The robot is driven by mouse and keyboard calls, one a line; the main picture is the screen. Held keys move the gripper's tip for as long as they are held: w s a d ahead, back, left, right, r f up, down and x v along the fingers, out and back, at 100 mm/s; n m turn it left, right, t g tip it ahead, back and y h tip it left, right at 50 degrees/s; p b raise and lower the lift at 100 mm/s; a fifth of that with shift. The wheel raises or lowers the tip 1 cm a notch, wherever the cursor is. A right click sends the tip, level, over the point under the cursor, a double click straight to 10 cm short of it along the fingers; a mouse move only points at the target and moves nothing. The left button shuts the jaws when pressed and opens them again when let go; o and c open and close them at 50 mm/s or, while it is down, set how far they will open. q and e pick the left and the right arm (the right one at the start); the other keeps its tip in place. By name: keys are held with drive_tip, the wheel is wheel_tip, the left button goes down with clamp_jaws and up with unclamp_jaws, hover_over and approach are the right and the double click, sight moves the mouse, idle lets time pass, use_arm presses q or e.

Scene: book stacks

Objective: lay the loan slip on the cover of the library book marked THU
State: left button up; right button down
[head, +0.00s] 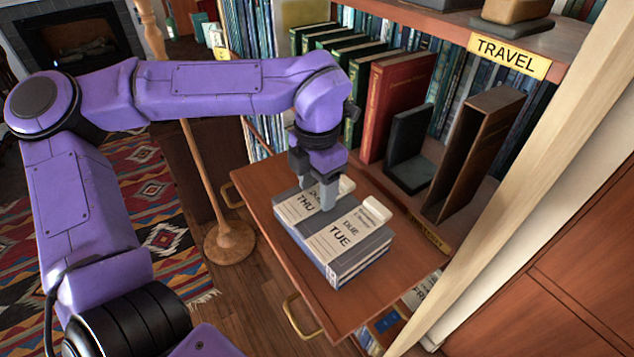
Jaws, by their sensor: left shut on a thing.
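Two grey library books with pale cover labels lie side by side on a pulled-out wooden shelf board. The THU book (291,208) is on the left, partly hidden by my gripper, and the TUE book (345,243) is on the right. My left gripper (317,194) points down over the THU book, its fingertips at or just above the cover. It is shut on a thin thing, apparently the loan slip, which the fingers hide almost wholly. A small white piece shows behind the gripper, and a similar white piece (377,209) is at the TUE book's far edge. My right gripper is not in view.
The board (388,279) has free room in front and at the right. Behind it stand a red book (393,100), green books, a black bookend (408,143) and a brown upright holder (478,150). A TRAVEL sign (508,56) hangs above. A wooden pole stand (230,242) is at the left.

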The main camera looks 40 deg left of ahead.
sight(317, 197)
use_arm(q)
drive_tip(key=shift+f, duration=0.15)
drive_tip(key=o, duration=1)
wheel_tip(317, 197, up, 12)
drive_tip(key=shift+r+b, duration=0.2)
drive_tip(key=shift+b, duration=0.15)
